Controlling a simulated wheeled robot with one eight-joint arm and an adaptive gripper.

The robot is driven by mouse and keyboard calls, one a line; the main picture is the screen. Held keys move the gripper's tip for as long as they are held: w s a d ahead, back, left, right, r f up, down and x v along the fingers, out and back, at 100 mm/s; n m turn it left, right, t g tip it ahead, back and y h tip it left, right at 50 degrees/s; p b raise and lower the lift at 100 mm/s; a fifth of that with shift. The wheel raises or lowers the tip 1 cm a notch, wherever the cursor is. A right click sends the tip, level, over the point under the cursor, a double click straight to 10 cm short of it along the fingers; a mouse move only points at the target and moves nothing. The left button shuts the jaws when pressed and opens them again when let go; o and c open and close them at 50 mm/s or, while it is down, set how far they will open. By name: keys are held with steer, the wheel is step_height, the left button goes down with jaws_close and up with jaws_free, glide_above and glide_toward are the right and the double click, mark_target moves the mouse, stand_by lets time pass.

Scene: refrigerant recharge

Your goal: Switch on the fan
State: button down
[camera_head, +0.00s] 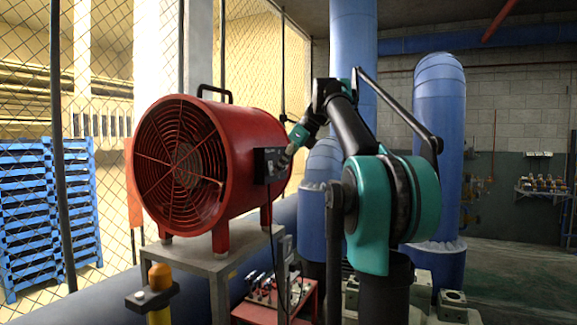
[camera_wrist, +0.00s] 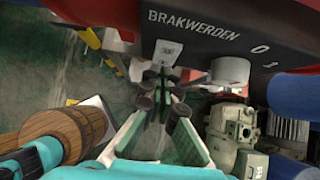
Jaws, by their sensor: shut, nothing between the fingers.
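The red fan (camera_head: 190,165) is a large drum with a round front grille, standing on a grey stand. A black switch box (camera_head: 268,165) sits on its right side. In the wrist view the box (camera_wrist: 205,30) reads "BRAKWERDEN" with "0" and "1" near a round grey knob (camera_wrist: 230,70). My gripper (camera_head: 288,158) is close to the box in the head view. In the wrist view my gripper (camera_wrist: 160,95) is shut and empty, its fingertips below a small light plate on the box and left of the knob. Contact with the box cannot be told.
The grey stand (camera_head: 212,262) holds the fan. A yellow post with an orange top (camera_head: 160,277) stands in front. A red cart (camera_head: 275,303) with small parts is below. Large blue pipes (camera_head: 440,150) rise behind my arm. Blue pallets (camera_head: 45,210) stand behind the mesh fence.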

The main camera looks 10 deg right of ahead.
steer(key=shift+w+a, duration=0.1)
steer(key=shift+a, duration=0.05)
steer(key=shift+w+a+f+y, duration=0.1)
steer(key=shift+w+a+y, duration=0.05)
steer(key=shift+y, duration=0.15)
stand_by(0.5)
steer(key=shift+r, duration=0.8)
steer(key=s+d+f+v, duration=0.1)
steer(key=v, duration=1.2)
steer(key=shift+f, duration=0.2)
steer(key=shift+s+d, duration=0.15)
steer(key=shift+s, duration=0.05)
